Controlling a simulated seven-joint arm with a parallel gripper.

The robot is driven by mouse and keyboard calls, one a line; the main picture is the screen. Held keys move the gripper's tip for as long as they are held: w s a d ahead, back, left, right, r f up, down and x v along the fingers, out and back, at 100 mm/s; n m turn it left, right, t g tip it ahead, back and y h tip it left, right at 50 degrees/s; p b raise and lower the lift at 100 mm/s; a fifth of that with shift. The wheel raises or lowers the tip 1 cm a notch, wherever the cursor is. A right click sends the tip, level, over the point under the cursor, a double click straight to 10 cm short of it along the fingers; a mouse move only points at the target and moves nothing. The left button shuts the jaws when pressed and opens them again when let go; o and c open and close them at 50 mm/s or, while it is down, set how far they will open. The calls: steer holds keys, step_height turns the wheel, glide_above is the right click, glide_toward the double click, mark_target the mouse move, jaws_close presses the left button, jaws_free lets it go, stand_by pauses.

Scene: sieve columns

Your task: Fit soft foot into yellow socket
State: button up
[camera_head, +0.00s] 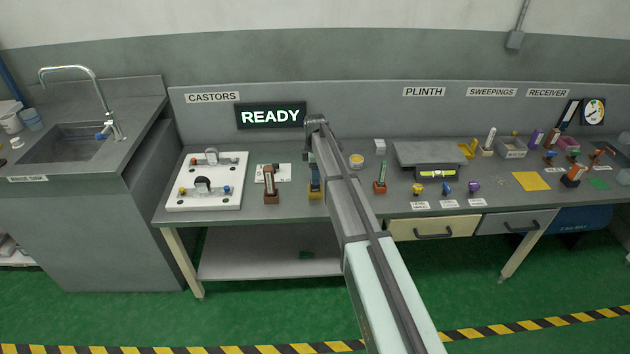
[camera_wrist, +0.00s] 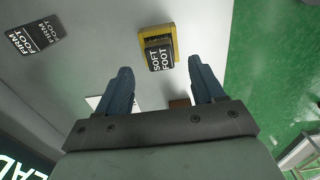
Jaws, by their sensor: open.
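A dark block lettered SOFT FOOT (camera_wrist: 160,58) shows in the wrist view, set against a yellow holder (camera_wrist: 174,35). It lies ahead of my gripper (camera_wrist: 165,78), roughly in line with the gap between the two blue fingers. The fingers are apart and nothing is between their tips. In the head view, a yellow piece (camera_head: 315,191) stands near the bench's front edge beside my arm, and my gripper (camera_head: 312,150) is above that area. A white board (camera_head: 207,203) at the left holds two castor fixtures with small coloured spots. One spot at its front left looks yellow (camera_head: 182,191).
A brown holder (camera_head: 271,198) stands left of the yellow piece, beside a white card. A FIRM FOOT label (camera_wrist: 35,33) lies on the bench in the wrist view. A green-topped brown holder (camera_head: 380,186) is right of my arm. Bench space between board and display is clear.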

step_height(320, 180, up, 7)
stand_by(0.3)
steer(key=shift+f, duration=0.1)
